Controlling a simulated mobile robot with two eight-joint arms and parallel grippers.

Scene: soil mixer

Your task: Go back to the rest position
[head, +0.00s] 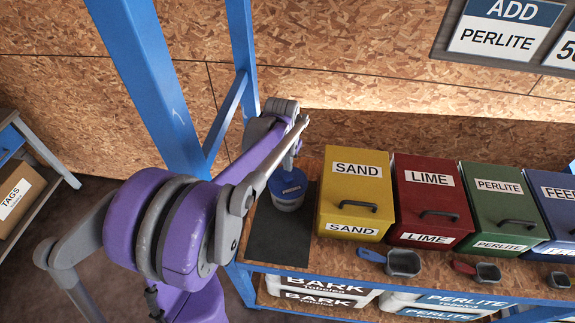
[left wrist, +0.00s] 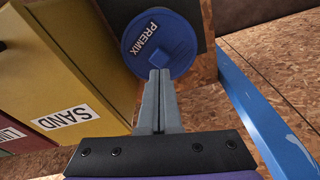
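A tub with a blue lid marked PREMIX stands upright on a dark mat at the left end of the bench, in the head view (head: 288,201). Its lid fills the top middle of the left wrist view (left wrist: 180,40). My left gripper (head: 292,163) points down over the tub. In the left wrist view its two grey fingers (left wrist: 159,85) are together with nothing seen between them, their tips in front of the lid's edge. I cannot tell whether the tips touch the lid. My right gripper is not in view.
Yellow SAND (head: 354,195), red LIME (head: 428,200) and green PERLITE (head: 500,205) bins stand right of the mat (head: 272,240). Scoops, including a blue-handled one (head: 402,263), lie in front. A blue frame post (head: 150,80) rises left of the bench. Bags fill the lower shelf.

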